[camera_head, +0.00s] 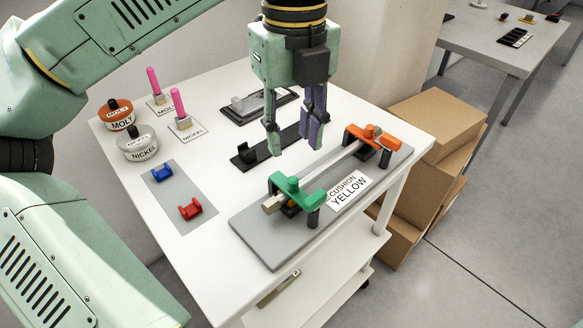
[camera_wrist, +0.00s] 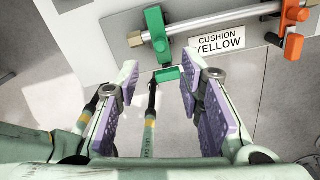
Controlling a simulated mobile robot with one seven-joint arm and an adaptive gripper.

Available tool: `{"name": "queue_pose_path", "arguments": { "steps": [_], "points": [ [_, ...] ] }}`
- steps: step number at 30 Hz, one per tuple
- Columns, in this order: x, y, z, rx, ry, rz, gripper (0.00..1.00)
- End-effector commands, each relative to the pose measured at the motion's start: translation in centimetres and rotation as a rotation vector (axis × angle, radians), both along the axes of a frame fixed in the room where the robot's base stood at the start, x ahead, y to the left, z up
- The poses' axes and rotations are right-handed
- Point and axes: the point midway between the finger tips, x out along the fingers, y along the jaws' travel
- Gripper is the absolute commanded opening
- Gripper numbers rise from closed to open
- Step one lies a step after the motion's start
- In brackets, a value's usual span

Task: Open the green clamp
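The green clamp (camera_head: 302,197) sits across the near-left end of a metal tube (camera_head: 335,163) on a grey plate (camera_head: 262,238). Its bar lies flat over the tube and looks closed. In the wrist view, the green clamp (camera_wrist: 156,30) is ahead of the fingers, with its green end tab (camera_wrist: 167,75) showing in the gap between the fingertips. My gripper (camera_head: 293,147) is open and empty, pointing down above and behind the clamp, apart from it in the head view. Both purple-padded fingers also frame the wrist view (camera_wrist: 161,80). Contact with the tab cannot be told.
An orange clamp (camera_head: 374,136) holds the tube's far end. A "CUSHION YELLOW" label (camera_head: 347,191) lies beside the tube. Cardboard boxes (camera_head: 430,125) stand right of the table.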

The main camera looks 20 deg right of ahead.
Motion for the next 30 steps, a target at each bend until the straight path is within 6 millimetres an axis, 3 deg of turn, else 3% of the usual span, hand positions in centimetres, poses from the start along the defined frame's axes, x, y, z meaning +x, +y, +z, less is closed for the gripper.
{"name": "queue_pose_path", "arguments": {
  "steps": [6, 13, 25, 30],
  "points": [
    [0.0, 0.0, -4.2, -0.003, 0.004, -0.003, 0.34],
    [0.0, 0.0, -7.5, -0.003, 0.003, -0.003, 0.34],
    [0.0, 0.0, -8.5, -0.005, 0.001, -0.003, 0.34],
    [0.0, 0.0, -8.5, -0.005, 0.001, -0.003, 0.24]
  ]
}}
